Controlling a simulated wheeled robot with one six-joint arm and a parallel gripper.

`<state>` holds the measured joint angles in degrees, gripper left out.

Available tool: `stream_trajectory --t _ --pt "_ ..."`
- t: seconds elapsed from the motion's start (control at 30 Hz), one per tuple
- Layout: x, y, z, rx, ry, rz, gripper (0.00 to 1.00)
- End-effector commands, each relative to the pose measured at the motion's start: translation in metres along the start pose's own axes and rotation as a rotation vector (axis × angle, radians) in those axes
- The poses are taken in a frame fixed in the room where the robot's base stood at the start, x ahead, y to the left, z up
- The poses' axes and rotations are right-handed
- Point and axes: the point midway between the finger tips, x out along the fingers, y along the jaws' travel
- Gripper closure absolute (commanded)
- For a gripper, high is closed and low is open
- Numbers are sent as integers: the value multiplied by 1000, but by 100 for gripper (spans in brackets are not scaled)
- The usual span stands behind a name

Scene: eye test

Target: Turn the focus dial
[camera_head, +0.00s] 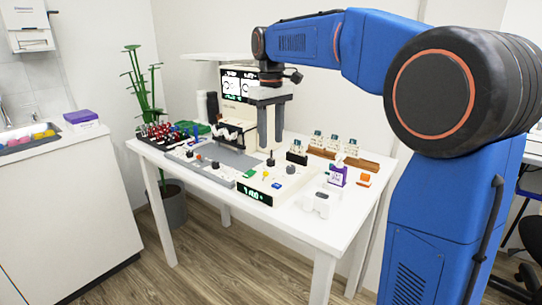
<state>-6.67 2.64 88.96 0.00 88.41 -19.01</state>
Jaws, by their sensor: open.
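A cream control box (268,183) with a lit green display (254,194) sits near the front of the white table. Small coloured buttons and dark knobs (276,186) are on its top. A grey panel (212,166) with more small dark knobs lies to its left. I cannot tell which knob is the focus dial; they are too small to read. My gripper (271,143) points down above the back of the control box, in front of a white instrument. Its two grey fingers are apart, with nothing visible between them. It appears clear of the knobs.
The white instrument with a lit screen (238,86) stands at the table's back. A rack of red-and-dark items (165,133) is at the left. Small stands on a brown strip (345,158), a purple box (337,176) and white containers (319,204) are at the right.

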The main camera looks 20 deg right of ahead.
Motion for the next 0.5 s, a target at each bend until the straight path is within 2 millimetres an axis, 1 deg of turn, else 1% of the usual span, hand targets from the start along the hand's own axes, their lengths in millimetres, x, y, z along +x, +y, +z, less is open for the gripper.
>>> stream_trajectory --t 0.03,0.2,0.33,0.5 --pt "10 0 1 0 -2 -1 60" --pt "38 0 1 0 -2 -1 60" --pt "53 0 0 0 -1 0 60" --pt "64 0 0 0 0 0 60"
